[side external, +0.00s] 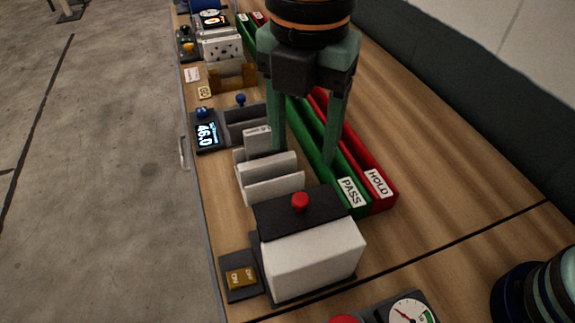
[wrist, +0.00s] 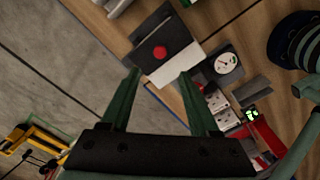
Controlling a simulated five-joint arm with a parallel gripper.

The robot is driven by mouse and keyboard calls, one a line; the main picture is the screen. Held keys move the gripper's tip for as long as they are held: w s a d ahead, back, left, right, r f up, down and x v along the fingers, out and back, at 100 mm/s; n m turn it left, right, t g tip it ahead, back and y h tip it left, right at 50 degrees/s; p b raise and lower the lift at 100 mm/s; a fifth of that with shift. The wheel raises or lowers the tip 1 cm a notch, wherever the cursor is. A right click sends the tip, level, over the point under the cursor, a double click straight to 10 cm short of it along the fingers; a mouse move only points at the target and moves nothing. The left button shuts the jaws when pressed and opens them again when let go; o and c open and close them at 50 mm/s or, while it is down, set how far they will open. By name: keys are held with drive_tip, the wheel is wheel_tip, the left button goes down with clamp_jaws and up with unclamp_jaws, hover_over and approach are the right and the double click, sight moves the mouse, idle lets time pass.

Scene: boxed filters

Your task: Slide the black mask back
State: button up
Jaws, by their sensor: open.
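The black mask (side external: 270,217) is a dark plate with a red knob (side external: 300,202), lying over the back part of a white box (side external: 315,262). The front of the white top is uncovered. In the wrist view the mask (wrist: 150,38) and its red knob (wrist: 159,53) show just beyond the fingertips. My gripper (side external: 304,158) is open and empty, its fingers spread wide. It is behind the mask in the side view, apart from the knob. The fingers (wrist: 160,73) also show in the wrist view. The mask's underside is hidden.
A green PASS tray (side external: 352,196) and red HOLD tray (side external: 378,187) run along the right.

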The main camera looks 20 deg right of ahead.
sight(301, 198)
wheel_tip(301, 198, down, 10)
drive_tip(key=shift+f, duration=0.15)
idle(0.3)
clamp_jaws()
